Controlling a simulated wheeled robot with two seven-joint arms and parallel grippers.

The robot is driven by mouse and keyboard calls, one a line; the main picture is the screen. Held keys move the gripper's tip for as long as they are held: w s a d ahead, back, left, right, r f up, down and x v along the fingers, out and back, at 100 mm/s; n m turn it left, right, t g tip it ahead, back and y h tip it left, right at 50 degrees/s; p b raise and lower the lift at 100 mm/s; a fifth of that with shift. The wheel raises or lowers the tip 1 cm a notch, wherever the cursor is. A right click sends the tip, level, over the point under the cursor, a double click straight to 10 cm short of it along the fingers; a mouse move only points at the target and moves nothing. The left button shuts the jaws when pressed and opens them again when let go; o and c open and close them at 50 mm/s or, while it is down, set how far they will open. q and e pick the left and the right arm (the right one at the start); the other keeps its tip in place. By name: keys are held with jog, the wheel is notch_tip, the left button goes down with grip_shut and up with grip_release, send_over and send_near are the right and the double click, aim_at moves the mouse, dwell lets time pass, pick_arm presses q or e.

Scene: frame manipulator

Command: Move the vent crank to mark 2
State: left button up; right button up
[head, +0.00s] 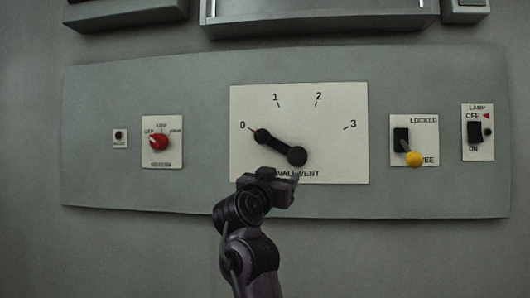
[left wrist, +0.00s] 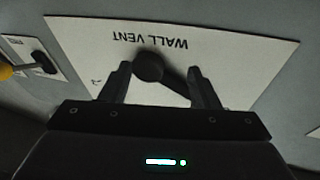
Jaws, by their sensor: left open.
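The vent crank (head: 279,146) is a black bar on a white plate (head: 335,135) marked 0 to 3 and labelled WALL VENT. Its larger round end (head: 297,156) sits low on the plate. Its other end, with a red tip, points up-left at mark 0. Mark 2 (head: 318,97) is at the upper right. My left gripper (head: 280,180) is at the plate's lower edge, just below the crank. In the left wrist view the gripper (left wrist: 160,82) is open, its fingers appearing either side of the large round end (left wrist: 148,66); contact cannot be told. The crank's far end is hidden there.
Left of the plate are a red knob (head: 158,142) and a small button (head: 119,137). Right of it are a yellow-tipped lever (head: 413,158) near FREE and a black lamp switch (head: 474,131). A grey frame overhangs above the panel.

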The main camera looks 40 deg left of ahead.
aim_at(260, 138)
pick_arm(q)
jog(key=shift+n+t+y, duration=0.6)
jog(key=shift+n+y, duration=0.1)
jog(key=shift+y, duration=0.1)
jog(key=s+r, duration=0.2)
jog(key=s+a+r, duration=0.1)
jog(key=r, duration=0.1)
jog(key=s+a+r, duration=0.1)
jog(key=s+r, duration=0.1)
jog(key=r, duration=0.1)
jog(key=shift+s+a+r, duration=0.1)
jog(key=shift+s+a, duration=0.1)
jog(key=shift+s, duration=0.15)
jog(key=shift+a+r+p, duration=0.15)
jog(key=shift+r+p, duration=0.1)
jog(key=shift+p, duration=0.1)
jog(key=p+x, duration=0.4)
jog(key=x, duration=0.2)
jog(key=shift+w+r, duration=0.1)
jog(key=shift+w, duration=0.15)
jog(key=shift+w+a, duration=0.2)
jog(key=shift+w, duration=0.3)
